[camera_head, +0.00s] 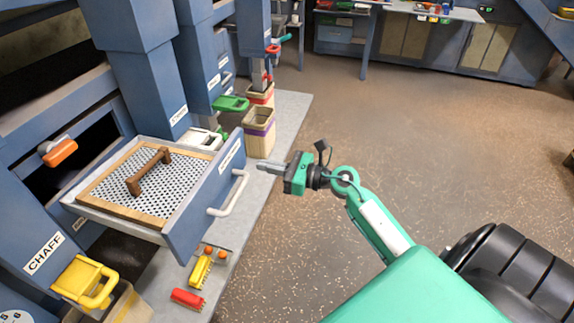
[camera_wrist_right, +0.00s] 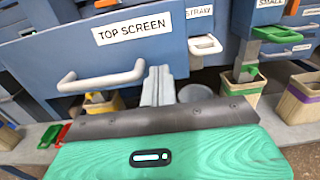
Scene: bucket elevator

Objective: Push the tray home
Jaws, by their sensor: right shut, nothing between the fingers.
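The tray is a blue-fronted drawer (camera_head: 207,195) pulled out of the machine on the left in the head view. It carries a perforated screen in a wooden frame (camera_head: 120,208) with a brown wooden handle (camera_head: 149,171) on top. Its front bears a white bar handle (camera_head: 231,194). In the right wrist view the drawer front (camera_wrist_right: 55,52) reads "TOP SCREEN", with the white handle (camera_wrist_right: 100,82) to the left. My right gripper (camera_head: 262,166) is shut and empty, pointing at the drawer front just right of the handle; contact is unclear. My left gripper is not in view.
Below the drawer, a grey ledge (camera_head: 290,115) holds red and yellow brushes (camera_head: 188,298). A yellow-handled chaff slide (camera_head: 88,283) is near left. Bins (camera_head: 259,132) stand beyond the drawer. An orange-handled part (camera_head: 60,152) is behind it. The floor at right is clear.

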